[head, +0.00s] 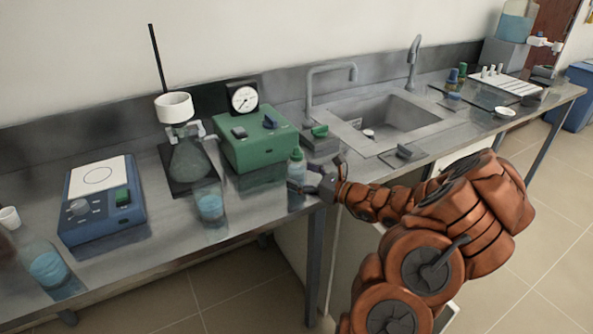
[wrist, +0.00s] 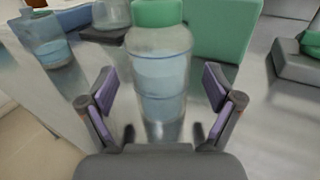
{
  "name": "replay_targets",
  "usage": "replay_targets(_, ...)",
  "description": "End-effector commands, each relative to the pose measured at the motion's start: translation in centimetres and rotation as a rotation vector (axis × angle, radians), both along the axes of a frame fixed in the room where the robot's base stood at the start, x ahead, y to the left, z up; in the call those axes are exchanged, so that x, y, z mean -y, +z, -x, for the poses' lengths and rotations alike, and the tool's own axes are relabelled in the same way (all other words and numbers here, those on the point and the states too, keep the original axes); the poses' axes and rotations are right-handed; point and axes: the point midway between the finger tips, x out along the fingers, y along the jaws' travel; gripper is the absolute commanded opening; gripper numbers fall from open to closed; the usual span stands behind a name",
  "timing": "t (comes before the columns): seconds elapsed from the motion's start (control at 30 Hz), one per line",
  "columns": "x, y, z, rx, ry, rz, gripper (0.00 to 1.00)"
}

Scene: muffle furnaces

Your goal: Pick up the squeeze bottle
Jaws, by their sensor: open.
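The squeeze bottle (head: 297,167) stands upright near the front edge of the steel bench, in front of the green box. It is clear with blue liquid and a green cap. In the wrist view the bottle (wrist: 160,75) stands straight ahead, between and just beyond my fingertips, its top cut off by the frame. My gripper (head: 315,180) is at the bottle's right side in the head view. In the wrist view my gripper (wrist: 160,92) is open, with one finger on each side of the bottle and a gap showing on both sides.
A beaker with blue liquid (head: 209,203) stands left of the bottle. The green device (head: 255,145) is close behind it. A flask on a stand (head: 188,160), a blue hotplate (head: 102,205) and a sink (head: 390,120) share the bench.

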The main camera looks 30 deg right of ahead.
Motion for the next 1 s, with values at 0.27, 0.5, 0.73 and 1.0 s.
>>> replay_targets(0.27, -0.58, -0.06, -1.33, 0.0, 0.0, 0.0, 0.9)
replay_targets(0.5, -0.52, -0.06, -1.31, 0.0, 0.0, 0.0, 0.84)
replay_targets(0.73, -0.52, -0.05, -1.3, 0.0, -0.001, 0.0, 0.6)
replay_targets(1.0, -0.51, -0.06, -1.29, 0.0, -0.001, 0.0, 0.32)
